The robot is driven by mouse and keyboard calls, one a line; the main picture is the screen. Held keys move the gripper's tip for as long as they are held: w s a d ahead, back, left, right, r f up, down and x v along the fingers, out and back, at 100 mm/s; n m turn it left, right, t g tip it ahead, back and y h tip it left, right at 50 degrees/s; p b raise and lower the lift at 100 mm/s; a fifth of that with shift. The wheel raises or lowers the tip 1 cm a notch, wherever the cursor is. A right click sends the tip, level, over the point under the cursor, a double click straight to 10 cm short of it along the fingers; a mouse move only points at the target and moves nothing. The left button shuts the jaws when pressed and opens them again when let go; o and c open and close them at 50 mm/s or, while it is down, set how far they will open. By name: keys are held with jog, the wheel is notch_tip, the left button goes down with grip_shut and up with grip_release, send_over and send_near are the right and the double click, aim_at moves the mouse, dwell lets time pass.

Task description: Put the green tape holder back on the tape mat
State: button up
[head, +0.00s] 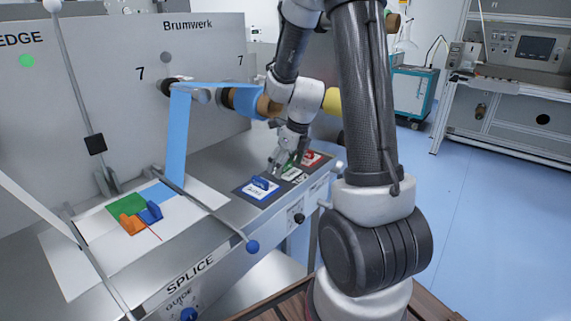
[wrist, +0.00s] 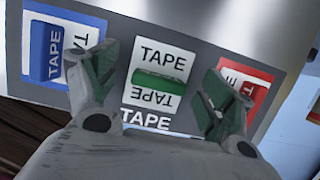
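The green tape holder (wrist: 160,88) lies across the middle of the white tape mat (wrist: 160,65), with the word TAPE above and below it in the wrist view. My gripper (wrist: 160,90) is open over it. One finger is on each side, and a gap shows between each finger and the holder. Green patches show on both fingers. In the head view my gripper (head: 287,160) is low over the front ledge and hides most of the holder and mat.
A blue holder (wrist: 46,52) on a blue-edged mat is at left; a red mat (wrist: 255,88) is at right, close to my fingers. A blue web (head: 178,135) runs down to the splice table, where a green patch (head: 125,207), an orange piece (head: 131,224) and a blue piece (head: 151,212) lie.

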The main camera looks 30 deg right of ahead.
aim_at(294, 175)
jog(key=v, duration=1.2)
jog(key=s+a+r+n, duration=0.3)
jog(key=s+n, duration=0.7)
jog(key=n, duration=0.6)
jog(key=s+a+r+n+t+h, duration=0.1)
jog(key=s+a+r+n, duration=0.2)
jog(key=s+n, duration=0.7)
jog(key=shift+s+a+r+n, duration=0.2)
jog(key=shift+r+n, duration=0.45)
jog(key=shift+n, duration=2.35)
